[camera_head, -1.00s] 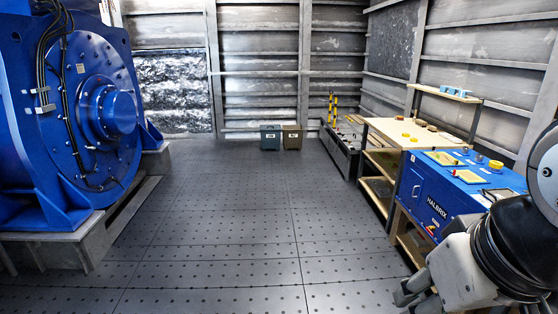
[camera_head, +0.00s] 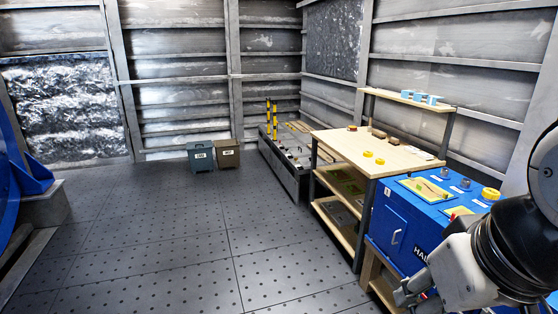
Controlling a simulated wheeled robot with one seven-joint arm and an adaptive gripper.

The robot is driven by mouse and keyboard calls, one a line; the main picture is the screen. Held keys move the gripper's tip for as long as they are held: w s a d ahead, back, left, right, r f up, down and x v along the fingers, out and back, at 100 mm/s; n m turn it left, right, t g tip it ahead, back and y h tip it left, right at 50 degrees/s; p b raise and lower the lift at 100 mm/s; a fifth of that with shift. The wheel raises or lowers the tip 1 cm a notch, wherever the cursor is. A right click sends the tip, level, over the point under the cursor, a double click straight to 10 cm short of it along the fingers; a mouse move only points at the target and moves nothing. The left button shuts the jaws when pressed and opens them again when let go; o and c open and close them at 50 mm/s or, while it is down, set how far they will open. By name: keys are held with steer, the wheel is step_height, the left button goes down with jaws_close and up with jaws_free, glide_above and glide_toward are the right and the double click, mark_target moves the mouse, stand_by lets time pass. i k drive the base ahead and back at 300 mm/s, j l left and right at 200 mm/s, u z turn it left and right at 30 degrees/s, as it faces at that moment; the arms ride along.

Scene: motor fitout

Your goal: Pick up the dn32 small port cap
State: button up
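No readable label marks the dn32 small port cap, so I cannot tell which piece it is. Two small yellow round pieces (camera_head: 373,157) that look like caps lie on the top of the wooden workbench (camera_head: 345,141). A larger yellow round piece (camera_head: 490,194) sits on the blue cabinet (camera_head: 400,222) near its right end. My gripper (camera_head: 408,294) is low at the right, in front of the blue cabinet and apart from the yellow pieces. Its fingers are small and partly hidden, so their opening is unclear.
A raised shelf (camera_head: 390,95) with blue pieces stands behind the bench. Two bins, one blue-grey (camera_head: 200,157) and one brown (camera_head: 228,153), stand by the back wall. A dark low rack (camera_head: 285,170) with yellow-black posts stands left of the bench. The floor (camera_head: 170,235) is clear.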

mark_target(379, 162)
steer(key=i+z, duration=0.2)
steer(key=i, duration=0.25)
steer(key=i+z, duration=0.2)
steer(key=i, duration=0.3)
steer(key=i+z, duration=0.2)
steer(key=i, duration=0.3)
steer(key=i+j+z, duration=0.2)
steer(key=i, duration=0.25)
steer(key=i+j+z, duration=0.2)
steer(key=i, duration=0.25)
steer(key=z, duration=0.85)
